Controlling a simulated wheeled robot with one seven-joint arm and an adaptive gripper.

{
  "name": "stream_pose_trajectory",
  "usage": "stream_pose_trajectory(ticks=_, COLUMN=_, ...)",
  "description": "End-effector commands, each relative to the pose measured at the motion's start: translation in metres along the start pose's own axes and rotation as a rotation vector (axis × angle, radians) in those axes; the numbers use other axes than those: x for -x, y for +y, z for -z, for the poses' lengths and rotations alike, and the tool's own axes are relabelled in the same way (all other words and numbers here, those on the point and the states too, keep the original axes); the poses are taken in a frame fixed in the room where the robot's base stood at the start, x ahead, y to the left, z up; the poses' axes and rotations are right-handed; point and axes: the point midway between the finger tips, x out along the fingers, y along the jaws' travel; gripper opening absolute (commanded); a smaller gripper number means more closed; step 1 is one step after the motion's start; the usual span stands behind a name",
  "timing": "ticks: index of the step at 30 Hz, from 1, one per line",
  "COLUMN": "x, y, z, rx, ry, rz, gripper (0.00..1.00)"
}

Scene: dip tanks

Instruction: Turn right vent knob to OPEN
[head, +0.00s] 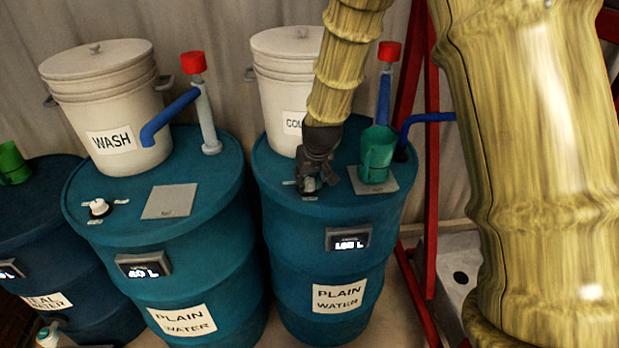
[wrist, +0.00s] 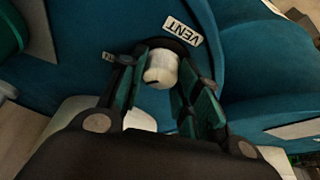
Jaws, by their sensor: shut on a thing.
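The right vent knob (wrist: 161,68) is a white knob on top of the right teal drum (head: 330,222). In the wrist view it sits between the two fingers of my gripper (wrist: 160,80), which is shut on it. In the head view my gripper (head: 309,186) points down onto the drum top and mostly hides the knob. A VENT label (wrist: 182,31) lies beside the knob, upside down in the wrist view. A small label (wrist: 107,56) is partly hidden by the left finger. I cannot read the knob's setting.
A green cup (head: 376,150) stands on a grey plate right of my gripper. A white bucket (head: 276,95) stands behind it. The left drum (head: 215,240) carries another white knob (head: 98,208) and the WASH bucket (head: 110,100). A red frame (head: 432,180) stands at the right.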

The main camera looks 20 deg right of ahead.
Motion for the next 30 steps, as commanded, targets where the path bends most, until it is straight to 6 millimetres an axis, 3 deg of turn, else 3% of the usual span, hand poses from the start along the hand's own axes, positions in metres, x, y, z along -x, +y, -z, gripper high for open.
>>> stream_pose_trajectory(ticks=12, x=0.0011, y=-0.0009, z=0.0027, rx=-0.179, ry=0.005, rz=-0.076, gripper=0.09)
stream_pose_trajectory(ticks=30, x=0.0006, y=-0.0008, z=0.0024, rx=-0.212, ry=0.004, rz=-0.088, gripper=0.09)
